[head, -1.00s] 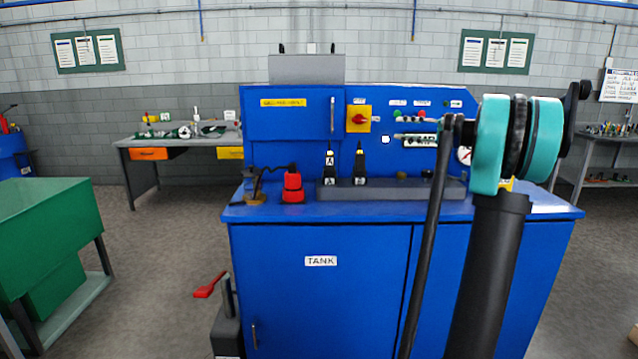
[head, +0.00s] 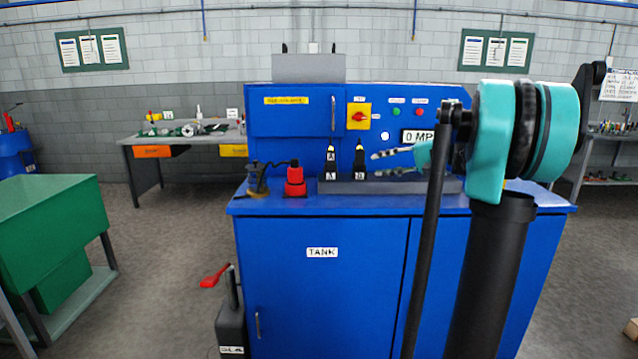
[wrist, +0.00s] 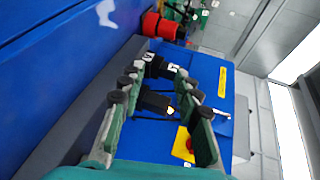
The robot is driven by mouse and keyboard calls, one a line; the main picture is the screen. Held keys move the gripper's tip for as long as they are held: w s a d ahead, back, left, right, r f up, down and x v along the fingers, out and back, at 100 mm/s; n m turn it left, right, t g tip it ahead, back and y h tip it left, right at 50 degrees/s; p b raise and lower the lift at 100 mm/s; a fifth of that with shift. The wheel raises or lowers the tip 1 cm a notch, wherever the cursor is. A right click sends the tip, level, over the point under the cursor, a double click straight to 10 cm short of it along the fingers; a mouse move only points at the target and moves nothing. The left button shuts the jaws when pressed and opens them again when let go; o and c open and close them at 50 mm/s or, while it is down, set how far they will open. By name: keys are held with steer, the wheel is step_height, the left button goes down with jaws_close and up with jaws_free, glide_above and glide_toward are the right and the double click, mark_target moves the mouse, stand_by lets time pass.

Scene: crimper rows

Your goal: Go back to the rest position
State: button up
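My gripper (head: 376,164) is at the right of the blue tank bench (head: 322,285), its two fingers pointing left and apart. In the wrist view my gripper (wrist: 160,71) is open, and I see nothing held in it. Two black upright pieces, marked A (head: 330,160) and B (head: 359,162), stand on the dark bar on the bench top. They show beyond and between the fingers in the wrist view (wrist: 152,102). In the head view the fingertips appear just right of piece B; I cannot tell whether they touch it.
A red part (head: 295,180) stands on the bench top left of the bar. The back panel has a red-and-yellow switch (head: 359,116) and a display (head: 418,136). A red-handled pump (head: 231,325) stands at the bench's front left. A green bin (head: 48,228) is at far left, with open floor between.

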steer(key=s+a+f+g+h, duration=0.1)
steer(key=s+a+f+h, duration=0.35)
steer(key=s+f, duration=0.55)
steer(key=s+d+f+n+h, duration=0.2)
steer(key=s+f+h, duration=0.2)
steer(key=s+f, duration=0.7)
steer(key=s+d+f+n+h, duration=0.2)
steer(key=s+f+h, duration=0.3)
steer(key=s+f, duration=0.6)
step_height(320, 180, down, 3)
steer(key=shift+s+r+n, duration=0.2)
steer(key=shift+s+n, duration=0.05)
steer(key=shift+n, duration=0.05)
